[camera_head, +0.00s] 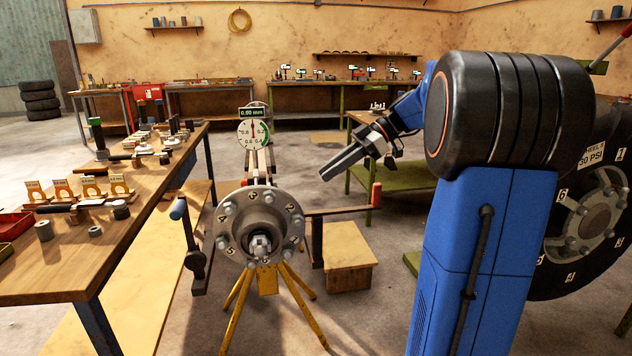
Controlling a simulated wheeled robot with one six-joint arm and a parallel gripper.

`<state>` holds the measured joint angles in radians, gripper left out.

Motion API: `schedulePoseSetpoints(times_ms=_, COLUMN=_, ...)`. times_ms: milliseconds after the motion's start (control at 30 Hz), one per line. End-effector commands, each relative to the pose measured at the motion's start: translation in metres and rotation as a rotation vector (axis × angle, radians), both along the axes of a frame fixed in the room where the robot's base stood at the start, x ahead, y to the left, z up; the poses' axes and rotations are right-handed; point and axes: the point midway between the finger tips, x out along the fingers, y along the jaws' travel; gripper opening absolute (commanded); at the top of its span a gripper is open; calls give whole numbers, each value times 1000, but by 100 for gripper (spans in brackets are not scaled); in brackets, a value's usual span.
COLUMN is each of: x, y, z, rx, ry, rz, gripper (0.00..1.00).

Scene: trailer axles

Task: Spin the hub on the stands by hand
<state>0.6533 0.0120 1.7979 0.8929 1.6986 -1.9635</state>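The grey metal hub (229,243) has a round flange with studs, numbers around its face and a nut at its centre. It faces the camera on yellow stand legs (238,300). My gripper (325,176) is in the air above and to the right of the hub, apart from it, its fingers pointing down and left. I see the fingers side-on, so the gap between them is hidden. A dial gauge (253,133) with a display reading 0.00 mm shows above and behind the hub.
A wooden workbench (130,262) with small parts stands left. A crank-like handle (188,235) is just left of the hub. A bar with an orange end (376,195) extends right, above a wooden box (348,270). A large tyre (575,262) stands right, behind my arm.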

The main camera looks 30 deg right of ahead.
Motion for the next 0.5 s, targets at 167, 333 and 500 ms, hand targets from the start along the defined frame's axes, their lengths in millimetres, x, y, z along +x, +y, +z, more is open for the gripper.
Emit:
schedulePoseSetpoints(times_ms=167, x=-4, y=-12, z=8, rx=-1, ry=1, rz=-1, gripper=20)
schedulePoseSetpoints(times_ms=333, x=-5, y=-15, z=10, rx=0, ry=1, rz=0, gripper=20)
schedulePoseSetpoints(times_ms=500, x=-5, y=-15, z=10, rx=0, ry=1, rz=0, gripper=20)
